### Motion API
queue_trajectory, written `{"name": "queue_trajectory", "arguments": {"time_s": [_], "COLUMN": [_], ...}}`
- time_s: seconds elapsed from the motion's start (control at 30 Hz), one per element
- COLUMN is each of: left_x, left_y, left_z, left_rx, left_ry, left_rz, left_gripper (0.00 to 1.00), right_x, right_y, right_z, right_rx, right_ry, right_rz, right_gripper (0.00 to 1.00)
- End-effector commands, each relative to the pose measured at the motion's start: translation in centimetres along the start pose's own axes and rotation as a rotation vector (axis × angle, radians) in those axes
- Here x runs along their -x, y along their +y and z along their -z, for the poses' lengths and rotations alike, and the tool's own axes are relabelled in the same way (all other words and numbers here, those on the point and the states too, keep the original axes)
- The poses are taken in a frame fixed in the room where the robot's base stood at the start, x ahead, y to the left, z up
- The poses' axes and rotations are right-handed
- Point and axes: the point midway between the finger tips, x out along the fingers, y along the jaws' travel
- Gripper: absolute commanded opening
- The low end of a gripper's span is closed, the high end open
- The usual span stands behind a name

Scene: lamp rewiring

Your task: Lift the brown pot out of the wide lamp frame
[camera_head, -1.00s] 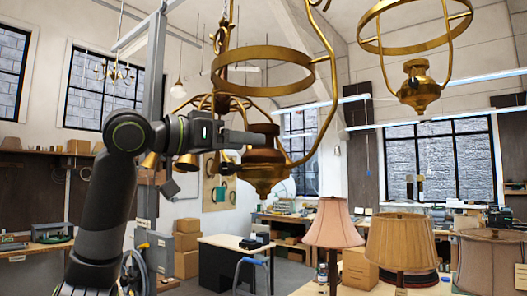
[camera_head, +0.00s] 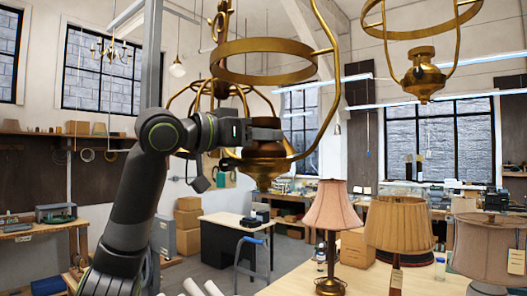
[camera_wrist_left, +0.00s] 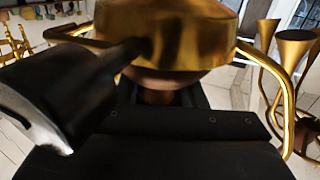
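The wide lamp frame (camera_head: 290,73) hangs at the upper middle of the head view, a brass ring with curved side rods. The brown pot (camera_head: 264,170) sits low in it, below the ring and between the rods. In the left wrist view a shiny gold part (camera_wrist_left: 178,35) fills the top, with a brown part (camera_wrist_left: 163,82) between dark gripper parts. The gap and any grip are too dark and hidden to tell. My right gripper is out of view.
Another brass lamp frame (camera_head: 424,80) hangs at the right, and a brass chandelier is behind my left gripper. Shaded lamps, including a pink one (camera_head: 331,206), stand on the table (camera_head: 370,284) at lower right. A workbench (camera_head: 220,245) stands behind, over open floor.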

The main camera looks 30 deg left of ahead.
Motion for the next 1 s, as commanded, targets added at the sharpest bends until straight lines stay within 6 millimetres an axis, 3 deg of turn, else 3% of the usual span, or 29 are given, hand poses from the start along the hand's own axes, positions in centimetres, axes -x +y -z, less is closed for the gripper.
{"name": "queue_trajectory", "arguments": {"time_s": [0.03,0.2,0.57,0.97,1.0], "left_x": [0.0,0.0,0.0,0.1,1.2], "left_y": [0.0,0.0,0.0,0.1,-0.1], "left_z": [0.0,0.1,0.3,3.7,3.2], "left_rx": [0.001,0.0,0.001,0.002,-0.001], "left_ry": [0.0,0.001,0.001,0.005,0.006], "left_rz": [0.0,0.0,0.0,-0.003,0.004], "left_gripper": [0.26,0.06,0.06,0.06,0.06], "right_x": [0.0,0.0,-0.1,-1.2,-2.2], "right_y": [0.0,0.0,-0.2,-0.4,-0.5], "right_z": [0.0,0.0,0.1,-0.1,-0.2], "right_rx": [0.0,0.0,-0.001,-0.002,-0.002], "right_ry": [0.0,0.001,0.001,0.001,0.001], "right_rz": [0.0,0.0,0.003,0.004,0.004], "right_gripper": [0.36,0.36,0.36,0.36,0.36]}}
